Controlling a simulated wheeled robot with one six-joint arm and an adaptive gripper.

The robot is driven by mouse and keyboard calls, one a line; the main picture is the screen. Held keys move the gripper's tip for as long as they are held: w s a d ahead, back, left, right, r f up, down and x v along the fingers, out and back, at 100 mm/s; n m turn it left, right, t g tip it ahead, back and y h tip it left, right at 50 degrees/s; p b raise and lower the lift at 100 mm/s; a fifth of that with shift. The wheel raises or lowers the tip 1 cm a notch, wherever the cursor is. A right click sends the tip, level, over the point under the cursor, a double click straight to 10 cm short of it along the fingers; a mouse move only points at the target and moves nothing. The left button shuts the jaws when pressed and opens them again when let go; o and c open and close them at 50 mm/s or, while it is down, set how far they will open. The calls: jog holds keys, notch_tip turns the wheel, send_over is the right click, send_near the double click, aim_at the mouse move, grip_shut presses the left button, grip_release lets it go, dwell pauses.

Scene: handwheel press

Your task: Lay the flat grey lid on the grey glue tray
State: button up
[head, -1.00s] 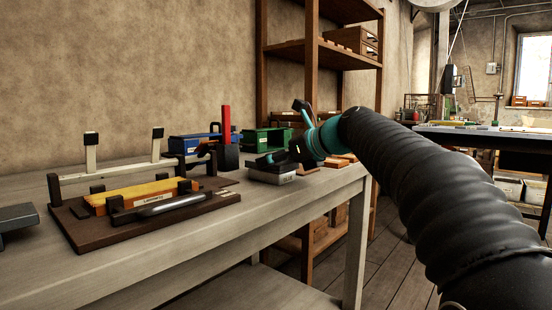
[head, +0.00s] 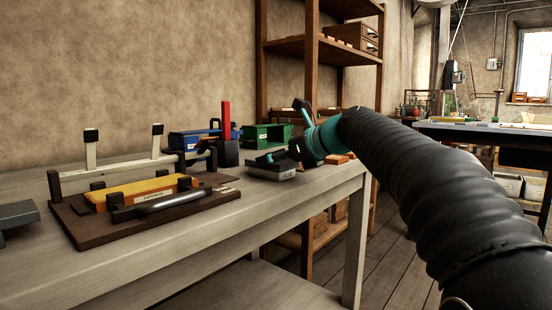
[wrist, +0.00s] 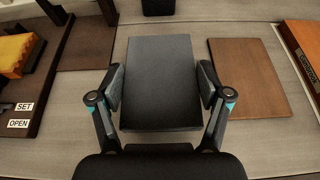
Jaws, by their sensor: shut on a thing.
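The flat dark grey lid (wrist: 160,80) lies level between my fingers in the wrist view. My gripper (wrist: 161,88) is shut on it by its left and right edges. In the head view, my gripper (head: 284,158) is at the right part of the bench, directly at the grey glue tray (head: 271,173), whose front carries a pale label. The lid seems to be over the tray's top; I cannot tell whether it touches the rim all round. In the wrist view the lid hides the tray.
A dark board with a yellow block (head: 140,193) and clamp bars stands left on the bench (head: 200,250). Blue (head: 195,140) and green (head: 266,137) bins stand behind. A brown panel (wrist: 247,77) lies right of the lid. A grey slab (head: 18,214) is at the far left.

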jog(key=shift+r+p, duration=0.1)
jog(key=shift+p, duration=0.3)
dwell(0.5)
jog(key=o, duration=1.2)
jog(key=shift+c, duration=0.2)
notch_tip(320, 180, up, 7)
jog(key=p, duration=0.8)
jog(key=shift+s, duration=0.1)
